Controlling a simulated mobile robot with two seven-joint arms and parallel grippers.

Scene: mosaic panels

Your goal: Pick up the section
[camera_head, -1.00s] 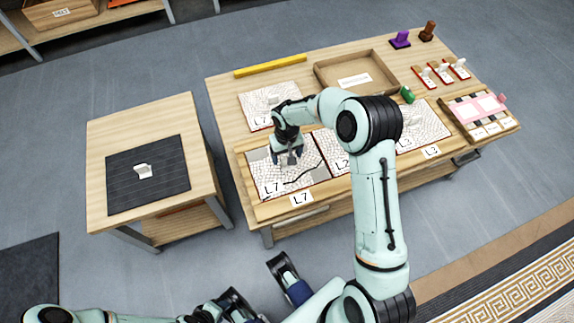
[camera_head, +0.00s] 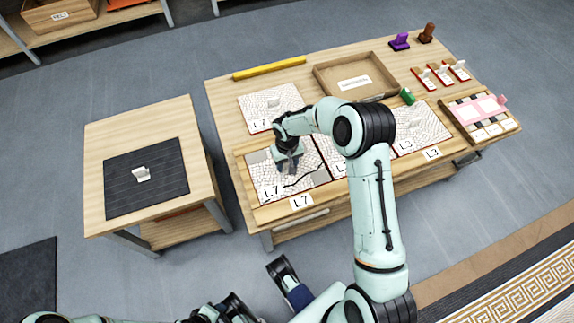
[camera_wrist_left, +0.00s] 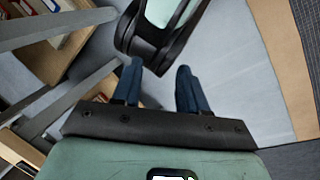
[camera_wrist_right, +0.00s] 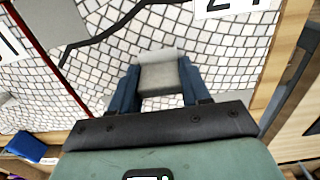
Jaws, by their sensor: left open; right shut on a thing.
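The section is a white mosaic panel (camera_head: 265,180) with a black crack line and an L7 mark, lying at the front left of the large table. My right gripper (camera_head: 292,168) is over it, with its fingers pointing down. In the right wrist view, my right gripper (camera_wrist_right: 155,80) is shut on the section's grey block handle (camera_wrist_right: 160,76), one blue finger on each side. The mosaic shows around and beneath the handle; I cannot tell whether the panel is lifted. My left gripper (camera_wrist_left: 155,75) is open and empty over the floor, away from the tables.
An empty wooden tray (camera_head: 322,83) and a yellow bar (camera_head: 270,67) are at the back. A side table (camera_head: 110,205) holds a dark mat (camera_head: 120,190) with a small white piece (camera_head: 141,174).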

